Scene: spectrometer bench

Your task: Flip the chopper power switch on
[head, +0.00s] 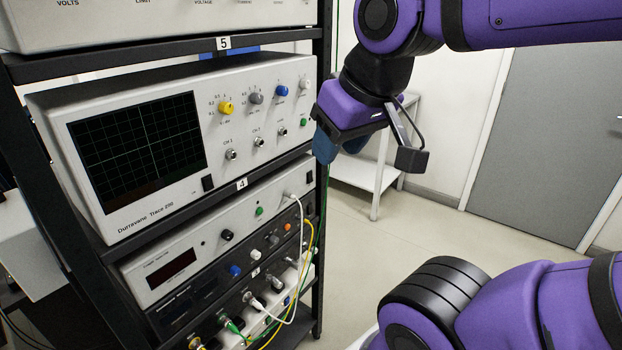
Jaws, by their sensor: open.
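I cannot read a chopper label on any unit, and I cannot tell which switch is the chopper's. A light grey unit with a dark red display (171,268) sits below the oscilloscope. A dark-fronted unit (190,300) with small knobs is under it. A further unit with plugged cables is at the bottom; its switches are too small to tell. My gripper (338,150) is open and empty. It hangs with its blue fingers pointing down, to the right of the oscilloscope's right edge in the picture and above the lower units.
An oscilloscope (137,145) with a black rocker switch (208,183) fills the shelf above. Yellow, white and green cables (303,250) hang before the lower units' right side. A black rack post (324,100) stands beside them. The floor (380,235) to the right is clear.

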